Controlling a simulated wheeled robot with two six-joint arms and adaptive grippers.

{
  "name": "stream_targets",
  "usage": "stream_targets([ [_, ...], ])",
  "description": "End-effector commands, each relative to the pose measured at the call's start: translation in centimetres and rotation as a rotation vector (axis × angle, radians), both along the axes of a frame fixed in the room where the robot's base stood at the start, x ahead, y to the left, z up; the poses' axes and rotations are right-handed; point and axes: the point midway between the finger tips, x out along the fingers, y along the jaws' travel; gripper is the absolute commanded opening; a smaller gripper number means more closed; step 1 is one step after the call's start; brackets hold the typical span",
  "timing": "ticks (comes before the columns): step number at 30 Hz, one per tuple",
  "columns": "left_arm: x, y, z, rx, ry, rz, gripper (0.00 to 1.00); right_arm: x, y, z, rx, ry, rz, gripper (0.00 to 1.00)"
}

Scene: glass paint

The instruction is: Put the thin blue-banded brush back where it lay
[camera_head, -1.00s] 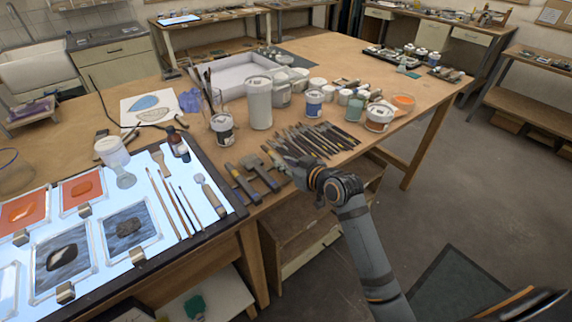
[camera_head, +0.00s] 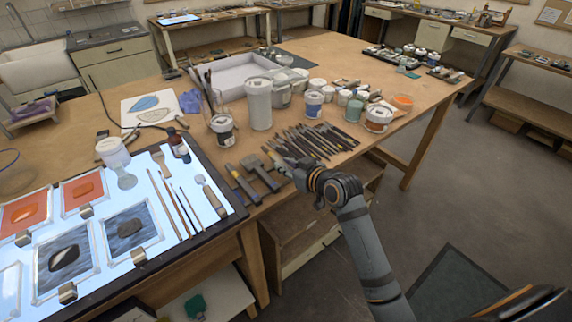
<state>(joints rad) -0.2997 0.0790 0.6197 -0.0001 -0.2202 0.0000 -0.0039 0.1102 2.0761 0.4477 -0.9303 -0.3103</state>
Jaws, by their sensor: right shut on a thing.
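A row of several brushes (camera_head: 318,139) lies side by side on the wooden table, near its front edge. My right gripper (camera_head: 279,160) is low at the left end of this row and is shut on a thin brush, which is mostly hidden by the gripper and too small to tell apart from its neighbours. The blue band cannot be made out at this size. I cannot tell whether the held brush touches the table. My left gripper is not in view.
Wide flat tools (camera_head: 243,182) lie just left of my right gripper. A lit panel (camera_head: 151,187) with thin brushes and glass pieces is further left.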

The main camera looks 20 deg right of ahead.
Motion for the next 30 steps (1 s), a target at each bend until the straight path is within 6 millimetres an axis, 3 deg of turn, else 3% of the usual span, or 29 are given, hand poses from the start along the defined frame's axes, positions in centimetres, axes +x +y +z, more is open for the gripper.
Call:
stream_targets([
  [30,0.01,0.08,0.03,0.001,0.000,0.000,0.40,-0.06,-0.01,-0.74,0.000,-0.001,0.000,0.00],
])
